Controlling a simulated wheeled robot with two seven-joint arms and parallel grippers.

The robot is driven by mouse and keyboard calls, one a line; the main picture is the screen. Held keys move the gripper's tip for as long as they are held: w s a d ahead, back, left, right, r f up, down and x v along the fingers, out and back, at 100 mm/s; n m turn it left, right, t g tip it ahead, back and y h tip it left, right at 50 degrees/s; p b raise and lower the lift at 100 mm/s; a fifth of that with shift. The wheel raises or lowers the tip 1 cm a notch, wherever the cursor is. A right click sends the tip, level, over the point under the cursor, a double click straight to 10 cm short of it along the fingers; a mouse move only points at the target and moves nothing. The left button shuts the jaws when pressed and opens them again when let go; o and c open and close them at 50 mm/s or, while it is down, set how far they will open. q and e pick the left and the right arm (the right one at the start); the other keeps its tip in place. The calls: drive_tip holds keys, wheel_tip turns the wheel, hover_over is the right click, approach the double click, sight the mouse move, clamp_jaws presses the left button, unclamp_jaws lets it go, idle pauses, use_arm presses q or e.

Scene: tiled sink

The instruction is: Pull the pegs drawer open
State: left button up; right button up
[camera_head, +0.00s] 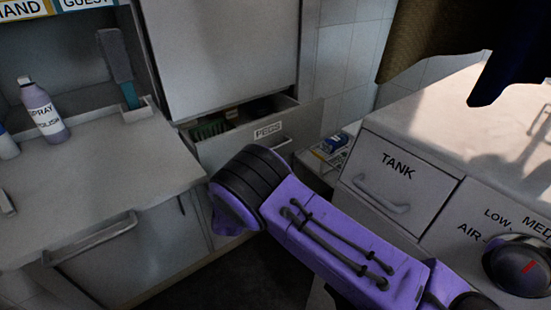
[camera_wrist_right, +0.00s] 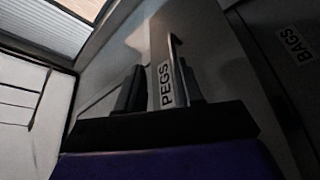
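The pegs drawer (camera_head: 225,152) stands partly open under a tall grey cabinet door in the head view. Its front has a white PEGS label (camera_head: 268,130) and a bar handle (camera_head: 280,144); green and dark contents show inside. My purple right arm reaches toward it and hides part of its front and my right gripper. In the right wrist view, the two dark fingers of my right gripper (camera_wrist_right: 160,90) stand apart in front of the drawer, with the PEGS label visible between them. The handle (camera_wrist_right: 174,52) lies close to the right-hand finger; I cannot tell whether they touch. My left gripper is not in view.
A TANK drawer (camera_head: 395,180) and a dial (camera_head: 520,265) are at right. A low shelf with a blue item (camera_head: 335,143) stands behind my arm. Dark cloth hangs upper right.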

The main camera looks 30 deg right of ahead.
drive_tip(key=x, duration=0.4)
drive_tip(key=shift+w+d, duration=0.1)
drive_tip(key=shift+d, duration=0.1)
clamp_jaws()
drive_tip(key=c, duration=0.6)
unclamp_jaws()
drive_tip(key=o, duration=0.6)
drive_tip(key=v, duration=1)
drive_tip(key=shift+a, duration=0.3)
drive_tip(key=shift+f, duration=0.1)
